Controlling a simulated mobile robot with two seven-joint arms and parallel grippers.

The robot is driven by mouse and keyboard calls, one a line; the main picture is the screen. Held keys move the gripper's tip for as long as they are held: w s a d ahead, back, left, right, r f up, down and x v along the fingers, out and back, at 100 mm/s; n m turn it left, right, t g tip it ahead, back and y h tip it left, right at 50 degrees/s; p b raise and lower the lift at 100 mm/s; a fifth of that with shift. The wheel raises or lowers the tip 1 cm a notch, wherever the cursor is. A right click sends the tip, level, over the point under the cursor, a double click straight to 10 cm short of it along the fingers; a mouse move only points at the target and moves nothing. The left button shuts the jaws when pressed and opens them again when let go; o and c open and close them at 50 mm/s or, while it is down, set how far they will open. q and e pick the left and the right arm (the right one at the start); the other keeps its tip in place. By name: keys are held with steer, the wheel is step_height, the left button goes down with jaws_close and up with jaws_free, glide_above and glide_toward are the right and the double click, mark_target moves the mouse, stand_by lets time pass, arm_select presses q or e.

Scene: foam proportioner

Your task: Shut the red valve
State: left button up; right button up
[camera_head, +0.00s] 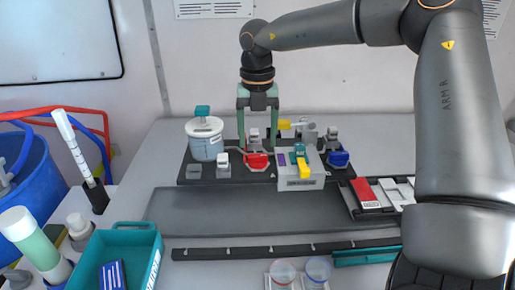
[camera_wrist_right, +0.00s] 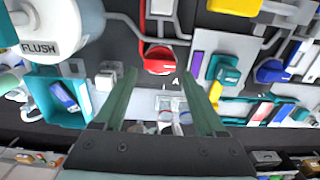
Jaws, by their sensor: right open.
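The red valve (camera_head: 257,161) sits on the dark base plate in the middle of the table. In the right wrist view its round red knob (camera_wrist_right: 159,60) lies just beyond the fingertips, with a red lever part running up from it toward the top edge. My right gripper (camera_head: 257,142) comes down from above and behind the valve, its two green fingers apart. In the right wrist view the open fingers (camera_wrist_right: 158,78) have nothing between them. I cannot tell whether a finger touches the valve. My left gripper is not in view.
A white tank (camera_head: 206,143) stands left of the valve; it reads FLUSH in the wrist view (camera_wrist_right: 55,30). A grey box with a teal and yellow switch (camera_head: 301,168), a blue valve (camera_head: 339,159) and a yellow lever (camera_head: 285,124) are to the right. A teal bin (camera_head: 146,238) stands at front left.

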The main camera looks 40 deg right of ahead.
mark_target(257, 155)
steer(key=shift+f, duration=2.05)
steer(key=shift+c, duration=0.3)
steer(key=c, duration=1)
steer(key=shift+c, duration=0.2)
